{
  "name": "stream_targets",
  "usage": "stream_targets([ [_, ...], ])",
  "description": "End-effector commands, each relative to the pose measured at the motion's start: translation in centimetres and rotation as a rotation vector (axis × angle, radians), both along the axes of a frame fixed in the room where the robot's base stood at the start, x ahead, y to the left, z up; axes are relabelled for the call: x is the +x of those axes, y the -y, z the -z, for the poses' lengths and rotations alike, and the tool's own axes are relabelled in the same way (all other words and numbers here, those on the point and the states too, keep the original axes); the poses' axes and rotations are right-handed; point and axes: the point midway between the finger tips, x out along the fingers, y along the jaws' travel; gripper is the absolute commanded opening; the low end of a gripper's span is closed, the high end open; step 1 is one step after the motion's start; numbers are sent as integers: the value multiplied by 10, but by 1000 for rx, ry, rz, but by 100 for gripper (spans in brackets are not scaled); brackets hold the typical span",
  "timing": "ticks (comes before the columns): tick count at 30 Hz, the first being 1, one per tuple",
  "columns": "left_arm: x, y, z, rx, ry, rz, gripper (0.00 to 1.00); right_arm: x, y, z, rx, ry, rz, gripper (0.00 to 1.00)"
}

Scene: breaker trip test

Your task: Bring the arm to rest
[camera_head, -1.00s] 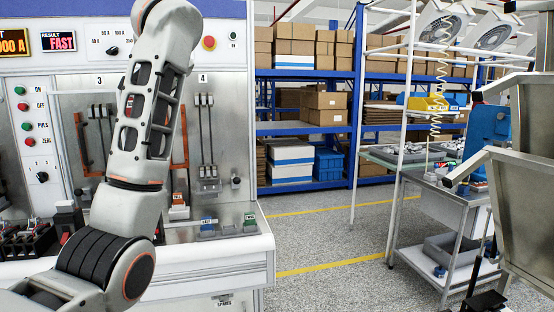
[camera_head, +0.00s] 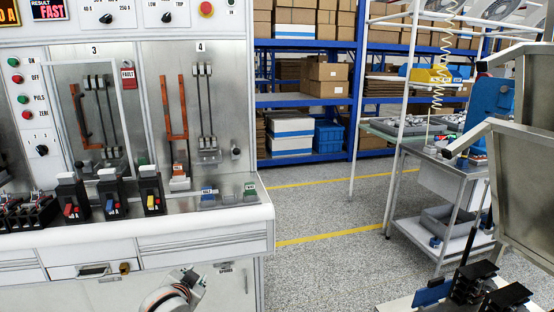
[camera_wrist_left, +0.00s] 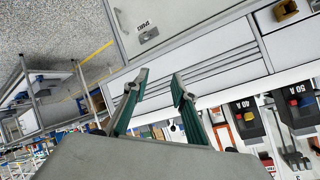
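My left gripper (camera_wrist_left: 160,80) shows in the left wrist view with its two green-grey fingers apart and nothing between them. A grey piece of my arm (camera_head: 175,296) shows at the bottom edge of the head view, in front of the bench; no fingers can be made out there. In the wrist view the white bench drawer fronts lie beyond the fingers, apart from them as far as I can tell. My right gripper is in neither view.
Black breakers with red (camera_head: 70,208), blue (camera_head: 110,206) and yellow (camera_head: 151,201) levers stand on the bench (camera_head: 235,214). A red FAULT tag (camera_head: 128,76) hangs by bay 3. A steel cart (camera_head: 465,190) stands right. Floor (camera_head: 330,215) between is clear.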

Motion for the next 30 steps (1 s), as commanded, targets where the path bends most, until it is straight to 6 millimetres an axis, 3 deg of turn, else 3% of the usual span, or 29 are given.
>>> stream_targets([
  [1, -23, 1, 30, -21, -17, 7, 26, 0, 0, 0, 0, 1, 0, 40],
  [6, -95, 9, 99, -105, -42, 30, 26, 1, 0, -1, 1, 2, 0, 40],
  [13, -207, 21, 165, -227, -78, 52, 26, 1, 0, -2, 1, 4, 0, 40],
  [18, -286, 30, 190, -318, -101, 57, 26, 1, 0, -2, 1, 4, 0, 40],
  [21, -319, 33, 195, -358, -111, 58, 26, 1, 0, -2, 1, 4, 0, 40],
  [25, -344, 36, 198, -390, -116, 56, 26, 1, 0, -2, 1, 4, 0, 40],
  [30, -351, 37, 198, -401, -116, 56, 26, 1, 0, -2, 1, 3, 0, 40],
])
